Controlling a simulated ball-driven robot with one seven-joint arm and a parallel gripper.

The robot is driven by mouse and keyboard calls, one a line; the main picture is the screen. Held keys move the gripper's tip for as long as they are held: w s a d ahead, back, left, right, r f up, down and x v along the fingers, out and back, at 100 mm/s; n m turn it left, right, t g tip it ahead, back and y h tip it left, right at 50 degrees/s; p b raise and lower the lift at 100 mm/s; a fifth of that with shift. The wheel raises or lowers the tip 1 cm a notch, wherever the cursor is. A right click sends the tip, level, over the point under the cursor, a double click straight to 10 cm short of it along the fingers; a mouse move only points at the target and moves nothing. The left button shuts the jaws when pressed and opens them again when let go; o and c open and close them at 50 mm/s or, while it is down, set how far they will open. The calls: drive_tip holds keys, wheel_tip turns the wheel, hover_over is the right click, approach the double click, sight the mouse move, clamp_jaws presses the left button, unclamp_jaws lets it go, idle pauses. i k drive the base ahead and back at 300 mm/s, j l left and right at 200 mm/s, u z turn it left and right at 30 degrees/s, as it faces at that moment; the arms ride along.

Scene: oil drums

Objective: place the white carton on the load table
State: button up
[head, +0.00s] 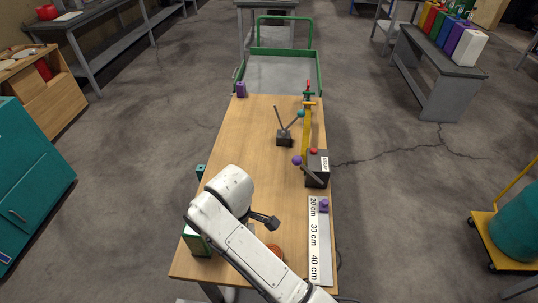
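A white carton (467,49) stands upright at the near right end of a row of coloured cartons on a grey bench (433,67) at the upper right. My gripper (268,222) is dark and small, at the end of my white arm above the near part of a wooden table (262,128). It is far from the white carton, and its fingers are too small to tell open from shut. No table is marked as the load table, so I cannot tell which one it is.
A green-railed cart (284,72) stands beyond the wooden table. A teal drum on a yellow trolley (500,240) stands right. Floor between is open.

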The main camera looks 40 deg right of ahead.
sight(260, 164)
drive_tip(key=i+l, duration=0.3)
drive_tip(key=l, duration=0.15)
drive_tip(key=i+l, duration=0.3)
drive_tip(key=l, duration=0.2)
drive_tip(key=i+l, duration=0.35)
drive_tip(key=l, duration=0.1)
